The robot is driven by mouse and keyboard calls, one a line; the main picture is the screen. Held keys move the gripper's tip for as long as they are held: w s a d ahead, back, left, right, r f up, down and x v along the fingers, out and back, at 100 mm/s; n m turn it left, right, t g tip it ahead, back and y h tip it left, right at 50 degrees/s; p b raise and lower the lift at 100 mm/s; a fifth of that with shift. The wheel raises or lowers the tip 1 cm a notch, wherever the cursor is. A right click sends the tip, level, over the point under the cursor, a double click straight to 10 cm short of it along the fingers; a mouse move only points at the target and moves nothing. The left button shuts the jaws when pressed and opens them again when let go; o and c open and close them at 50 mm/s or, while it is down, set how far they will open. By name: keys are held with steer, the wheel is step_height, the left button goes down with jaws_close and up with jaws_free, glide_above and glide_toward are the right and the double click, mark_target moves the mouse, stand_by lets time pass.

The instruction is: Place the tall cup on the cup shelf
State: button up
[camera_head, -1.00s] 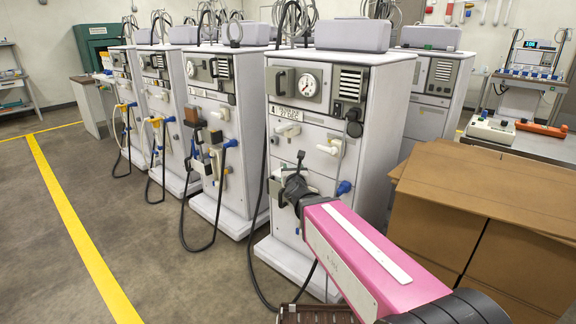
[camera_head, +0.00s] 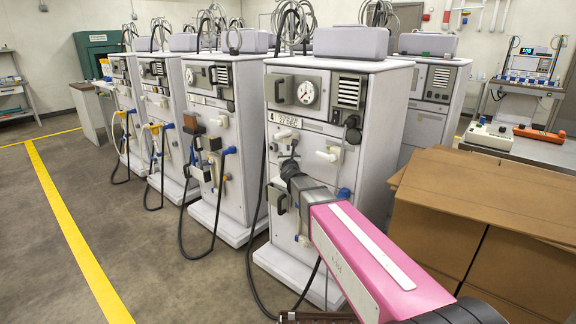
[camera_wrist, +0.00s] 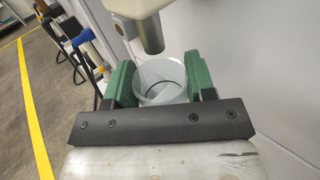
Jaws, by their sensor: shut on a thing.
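My gripper (camera_wrist: 160,68) is shut on a pale, translucent cup, the tall cup (camera_wrist: 158,92). The cup is held between two green finger pads, and its open rim and hollow inside face the wrist camera. In the head view my gripper (camera_head: 280,194) is at the front of the nearest white machine (camera_head: 345,130). I cannot make out the cup there. In the wrist view a grey nozzle (camera_wrist: 150,35) under a pale housing overlaps the cup's far rim; I cannot tell whether they touch. I cannot identify the cup shelf in either view.
More white machines (camera_head: 210,150) stand in a row to the left, with hanging hoses and handles. A large cardboard box (camera_head: 480,215) is close on the right. Open floor with a yellow line (camera_head: 75,235) lies on the left.

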steer(key=shift+w+f, duration=0.15)
steer(key=shift+f, duration=0.75)
steer(key=shift+w+f, duration=0.15)
steer(key=shift+f, duration=0.7)
steer(key=shift+f, duration=0.2)
steer(key=o, duration=0.9)
steer(key=shift+r, duration=0.1)
